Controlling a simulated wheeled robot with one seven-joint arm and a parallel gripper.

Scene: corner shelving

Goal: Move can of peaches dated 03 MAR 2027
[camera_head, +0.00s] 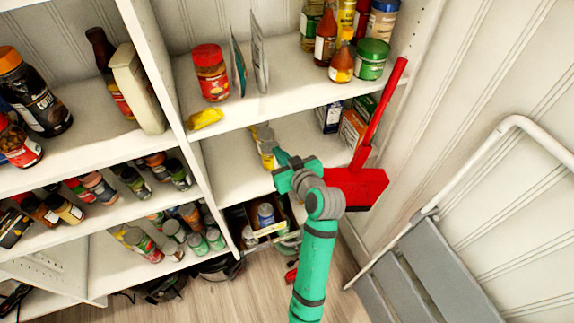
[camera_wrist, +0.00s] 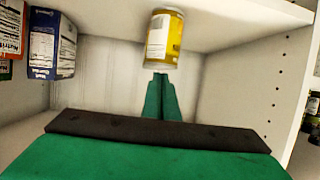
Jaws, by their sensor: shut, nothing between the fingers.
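A can with a yellow and white label (camera_wrist: 165,38) stands on the middle shelf of the right-hand unit. It appears upside down at the top of the wrist view, and it also shows in the head view (camera_head: 266,147). Its date cannot be read, so I cannot tell whether it is the can of peaches dated 03 MAR 2027. My gripper (camera_wrist: 160,77) is shut and empty, with its fingertips right at the can's end in the wrist view. I cannot tell whether they touch it. In the head view my gripper (camera_head: 279,154) is just right of the can.
Boxes (camera_wrist: 52,43) stand on the same shelf, right of my arm in the head view. A red dustpan (camera_head: 357,187) with a long handle is close beside my wrist. The shelf above holds jars and bottles. A folded step ladder (camera_head: 420,260) leans at right.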

